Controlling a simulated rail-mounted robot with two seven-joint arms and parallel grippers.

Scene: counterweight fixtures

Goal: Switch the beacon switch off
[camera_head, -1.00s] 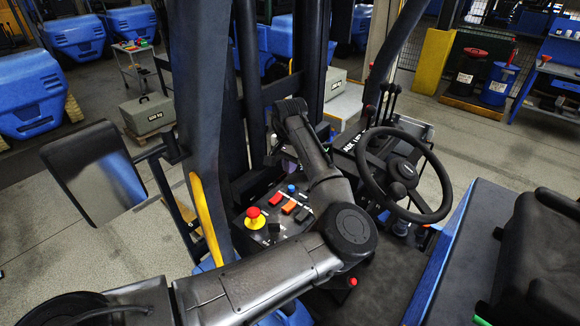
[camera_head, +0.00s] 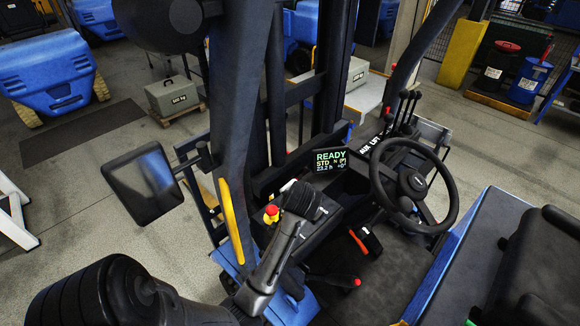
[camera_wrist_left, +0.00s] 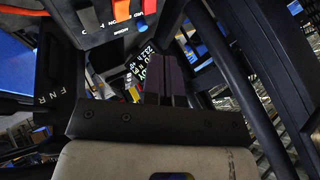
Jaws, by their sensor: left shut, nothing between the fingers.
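The switch panel (camera_wrist_left: 95,27) is at the top of the left wrist view, with an orange rocker switch (camera_wrist_left: 122,11) and a red switch (camera_wrist_left: 149,7) cut by the frame edge. The small labels are hard to read, so I cannot tell which is the beacon switch. In the head view my left wrist hides most of the panel. The red emergency-stop button (camera_head: 271,211) on its yellow base shows beside the wrist. My left gripper (camera_wrist_left: 166,80) is shut and empty, its fingers apart from these switches. My right gripper is not in view.
The lit display (camera_head: 331,160) reads READY. The steering wheel (camera_head: 448,190) and black levers (camera_head: 408,104) stand to the right. A dark post (camera_head: 238,140) with a yellow handle (camera_head: 230,222) and a mirror (camera_head: 143,184) are on the left. A seat (camera_head: 540,265) is at the right.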

